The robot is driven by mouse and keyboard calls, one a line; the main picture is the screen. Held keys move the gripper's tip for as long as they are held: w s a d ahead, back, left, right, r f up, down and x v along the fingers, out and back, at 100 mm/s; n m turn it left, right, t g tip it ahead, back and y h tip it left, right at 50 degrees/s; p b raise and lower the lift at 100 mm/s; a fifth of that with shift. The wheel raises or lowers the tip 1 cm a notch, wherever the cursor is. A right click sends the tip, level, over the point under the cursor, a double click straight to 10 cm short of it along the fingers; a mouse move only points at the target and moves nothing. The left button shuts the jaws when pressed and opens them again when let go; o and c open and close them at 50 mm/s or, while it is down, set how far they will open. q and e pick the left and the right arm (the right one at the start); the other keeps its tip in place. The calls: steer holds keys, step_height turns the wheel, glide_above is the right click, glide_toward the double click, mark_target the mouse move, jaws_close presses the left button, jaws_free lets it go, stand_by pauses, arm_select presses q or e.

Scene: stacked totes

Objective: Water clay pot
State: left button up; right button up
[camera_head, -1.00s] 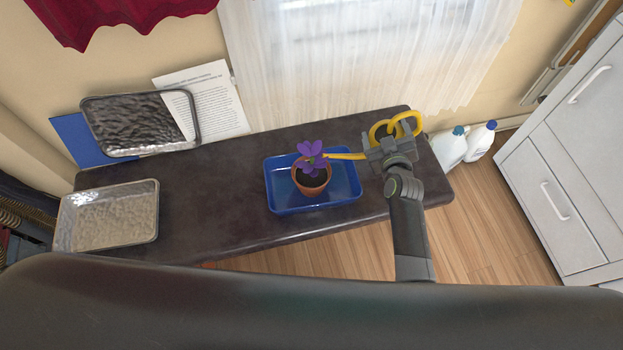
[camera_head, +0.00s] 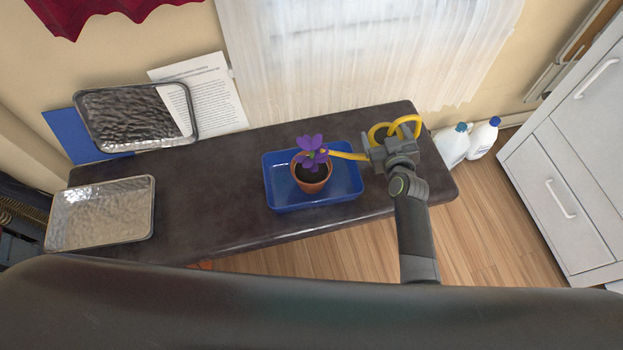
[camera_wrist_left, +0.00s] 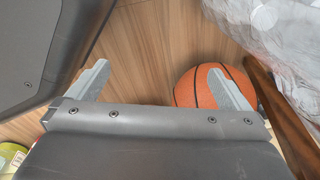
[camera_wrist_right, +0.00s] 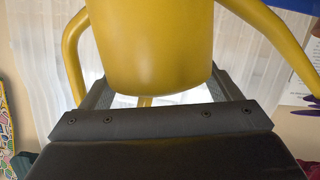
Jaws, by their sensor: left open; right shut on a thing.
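A clay pot (camera_head: 312,187) with dark soil and a purple flower (camera_head: 311,150) stands upright in a blue tray (camera_head: 284,203) on the dark table. My right gripper (camera_head: 378,150) is shut on a yellow watering can (camera_head: 412,122). The can's spout reaches left, with its tip at the flower above the pot. Its yellow body and handles fill the upper right wrist view (camera_wrist_right: 150,45). I cannot see any water. My left gripper (camera_wrist_left: 165,88) is open and empty, over the wooden floor beside a basketball (camera_wrist_left: 200,88); it is not in the head view.
Two metal trays, one lying (camera_head: 100,212) and one leaning (camera_head: 125,118), are at the left of the dark table (camera_head: 215,205). Paper (camera_head: 215,85) and a blue folder (camera_head: 70,130) are behind. Bottles (camera_head: 484,138) stand on the floor at right. The table's middle left is clear.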

steer(key=shift+w+f, duration=0.1)
steer(key=shift+f, duration=0.2)
steer(key=shift+f+m+b, duration=0.6)
steer(key=shift+f+b, duration=0.15)
steer(key=shift+b, duration=0.05)
steer(key=shift+s+f+m+y+b, duration=0.2)
steer(key=shift+f+m+y+b, duration=0.2)
steer(key=shift+f+b, duration=0.4)
steer(key=shift+c, duration=0.6)
arm_select(q)
steer(key=w+d+r, duration=0.2)
steer(key=w+r, duration=0.3)
steer(key=w, duration=0.1)
steer(key=shift+n+h, duration=0.3)
arm_select(e)
steer(key=shift+a+f+g, duration=0.1)
steer(key=shift+f+g, duration=0.2)
steer(key=shift+c, duration=0.7)
steer(key=shift+r, duration=0.1)
arm_select(q)
steer(key=shift+r+p, duration=1.8)
steer(key=shift+p, duration=0.05)
arm_select(e)
steer(key=shift+w+r, duration=0.15)
steer(key=shift+r, duration=2.05)
arm_select(q)
steer(key=shift+r, duration=0.1)
arm_select(e)
steer(key=shift+r, duration=0.15)
